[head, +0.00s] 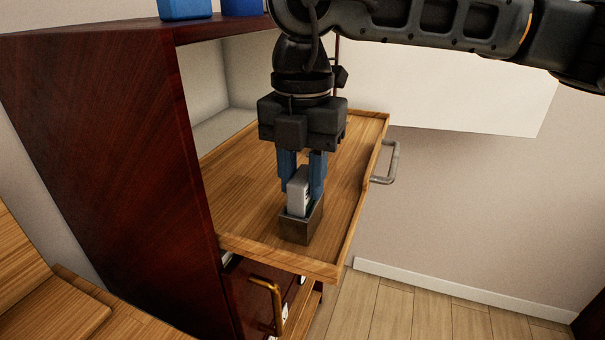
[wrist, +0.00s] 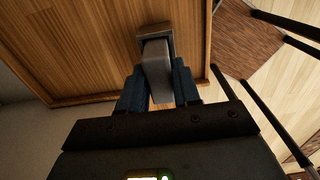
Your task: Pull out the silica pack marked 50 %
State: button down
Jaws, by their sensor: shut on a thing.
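A pale grey silica pack (head: 297,188) stands upright in a small dark metal holder (head: 299,226) on the pull-out wooden tray (head: 240,190). My gripper (head: 302,176) points down from above, with its blue fingers shut on the upper part of the pack. The pack's lower end is hidden inside the holder. In the wrist view the pack (wrist: 157,72) sits between the blue fingers (wrist: 157,88), and its far end meets the holder (wrist: 153,31). A dark mark shows on the pack's side, but I cannot read it.
The tray has a raised rim and a metal handle (head: 386,163) on its right. A dark red cabinet (head: 110,150) stands at the left, with blue objects (head: 185,9) on top. A brass-coloured handle (head: 268,290) is below the tray. Most of the tray is bare.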

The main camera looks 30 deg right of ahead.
jog(key=shift+r, duration=0.7)
dwell(0.5)
jog(key=shift+r+p, duration=1.15)
jog(key=shift+r, duration=2.3)
